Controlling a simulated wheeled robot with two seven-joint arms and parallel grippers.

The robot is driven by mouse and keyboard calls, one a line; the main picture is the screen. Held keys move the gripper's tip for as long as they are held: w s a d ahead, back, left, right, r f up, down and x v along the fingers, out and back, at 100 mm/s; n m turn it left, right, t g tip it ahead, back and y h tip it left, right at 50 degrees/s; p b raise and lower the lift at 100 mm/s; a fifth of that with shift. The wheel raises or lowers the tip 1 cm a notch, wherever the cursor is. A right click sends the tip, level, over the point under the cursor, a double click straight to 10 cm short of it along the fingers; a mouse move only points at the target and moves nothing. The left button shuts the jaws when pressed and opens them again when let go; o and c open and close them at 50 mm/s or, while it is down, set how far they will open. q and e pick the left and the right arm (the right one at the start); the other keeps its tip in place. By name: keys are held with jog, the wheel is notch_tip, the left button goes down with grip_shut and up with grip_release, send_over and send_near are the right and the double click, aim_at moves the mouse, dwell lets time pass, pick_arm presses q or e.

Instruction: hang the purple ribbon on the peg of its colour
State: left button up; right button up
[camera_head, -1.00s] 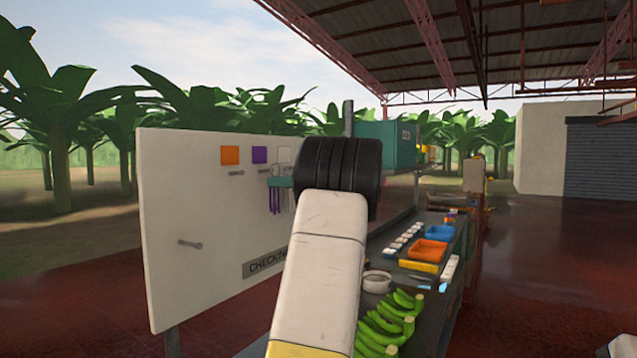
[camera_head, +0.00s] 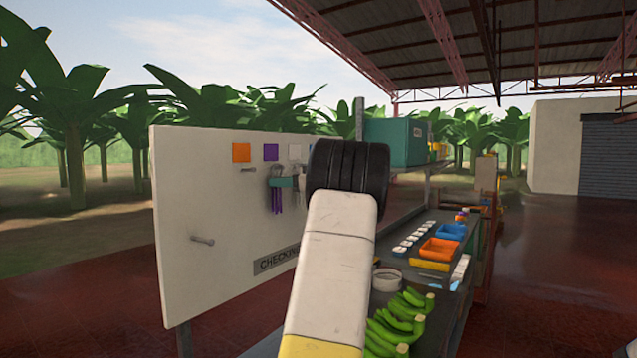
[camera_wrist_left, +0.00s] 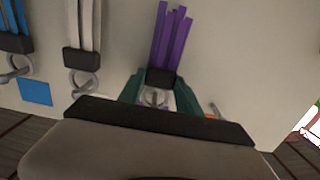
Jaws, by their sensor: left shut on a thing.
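The purple ribbon (camera_head: 277,200) hangs from the teal fingers of my left gripper (camera_head: 284,182), close to the white board (camera_head: 200,270). In the left wrist view the purple ribbon (camera_wrist_left: 170,42) has a dark band and a metal ring, with the green-teal fingers (camera_wrist_left: 155,97) on either side of the ring. The purple square (camera_head: 270,152) is on the board just above and left of the gripper. The peg below it is hard to make out beside the fingers. Whether the ring touches it cannot be told. My right gripper is not in view.
An orange square (camera_head: 241,152) with a bare peg (camera_head: 248,170) lies left, and another peg (camera_head: 203,240) is lower. A white square (camera_head: 295,152) is right. White (camera_wrist_left: 82,25) and blue (camera_wrist_left: 14,18) ribbons hang nearby. A bench with bananas (camera_head: 400,320) stands right.

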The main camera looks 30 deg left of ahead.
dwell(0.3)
pick_arm(q)
jog(key=o, duration=1.4)
